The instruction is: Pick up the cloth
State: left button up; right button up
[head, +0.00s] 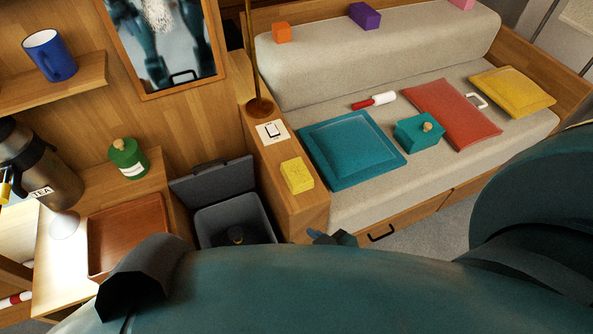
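A yellow, speckled, folded piece that looks like the cloth (297,175) lies on the wooden ledge at the end of the sofa. It looks flat-topped and nothing touches it. My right gripper (327,238) shows as a small dark shape with a blue tip, below and to the right of the cloth, by the front of the ledge. It is apart from the cloth in the picture. My own arm hides most of it, so its opening cannot be made out. My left gripper cannot be seen.
A grey open-lidded bin (235,216) stands left of the ledge. A light switch plate (272,131) and a lamp pole base (260,108) are behind the cloth. A teal cushion (350,152) lies close on its right. A brown tray (128,232) is at left.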

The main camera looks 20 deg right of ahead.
aim_at(298, 179)
jog(key=k+l+z, duration=0.2)
jog(key=z, duration=0.15)
jog(key=k+l+z, duration=0.1)
jog(key=l+z, duration=0.25)
jog(key=k+l+z, duration=0.1)
jog(key=l+z, duration=0.25)
jog(key=i, duration=0.45)
